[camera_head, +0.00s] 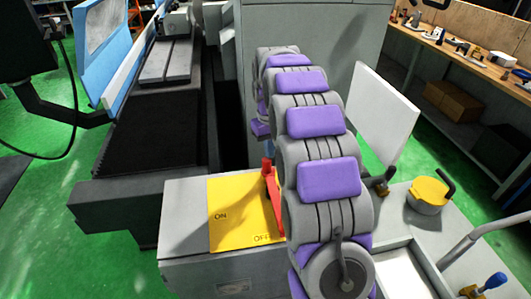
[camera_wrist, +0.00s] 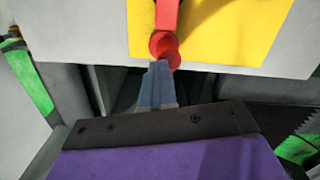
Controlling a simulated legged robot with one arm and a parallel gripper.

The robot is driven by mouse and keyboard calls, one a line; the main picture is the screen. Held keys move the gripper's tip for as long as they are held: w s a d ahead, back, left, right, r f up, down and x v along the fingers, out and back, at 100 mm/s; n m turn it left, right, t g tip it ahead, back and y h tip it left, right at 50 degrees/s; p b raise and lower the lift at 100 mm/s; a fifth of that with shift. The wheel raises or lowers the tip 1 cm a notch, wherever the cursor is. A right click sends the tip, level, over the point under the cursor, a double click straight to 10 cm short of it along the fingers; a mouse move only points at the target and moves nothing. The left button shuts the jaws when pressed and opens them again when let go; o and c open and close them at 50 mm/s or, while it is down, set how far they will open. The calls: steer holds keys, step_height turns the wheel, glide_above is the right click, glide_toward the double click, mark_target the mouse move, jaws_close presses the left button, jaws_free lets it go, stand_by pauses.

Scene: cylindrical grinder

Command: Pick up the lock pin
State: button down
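A red lever (camera_head: 274,190) stands at the yellow ON/OFF plate (camera_head: 228,215) on a grey housing. A small red pin-like piece (camera_head: 266,164) sticks up at the lever's top; I take it for the lock pin, but cannot be sure. In the wrist view the red round end (camera_wrist: 164,44) lies right at the tips of my gripper (camera_wrist: 159,66). The blue-grey fingers look close together and overlap the red part. Whether they grip it or only touch it is unclear. In the head view my arm hides most of the gripper.
A grey machine bed (camera_head: 150,120) lies at the left and a tall grey cabinet (camera_head: 310,60) behind. A yellow-topped round part (camera_head: 428,190) and a white panel (camera_head: 384,115) stand at the right. A wooden workbench (camera_head: 460,50) holds tools farther back.

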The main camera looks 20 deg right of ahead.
steer(key=r, duration=0.1)
steer(key=d+r, duration=0.1)
steer(key=r, duration=0.1)
steer(key=s+r, duration=0.1)
steer(key=r, duration=0.1)
steer(key=shift+d+p, duration=0.15)
steer(key=shift+p, duration=0.15)
steer(key=c, duration=1.8)
jaws_free()
steer(key=a, duration=0.2)
steer(key=shift+w+a+r, duration=0.15)
steer(key=shift+w+a, duration=0.1)
steer(key=shift+a, duration=0.15)
steer(key=shift+o, duration=0.6)
steer(key=shift+s+a+r, duration=0.1)
steer(key=shift+a, duration=0.15)
steer(key=shift+o, duration=0.8)
steer(key=shift+t, duration=0.3)
steer(key=o, duration=0.4)
steer(key=shift+d, duration=1.2)
steer(key=shift+o, duration=1)
steer(key=shift+d, duration=0.1)
steer(key=shift+o, duration=0.7)
steer(key=o, duration=0.4)
steer(key=shift+a, duration=1.05)
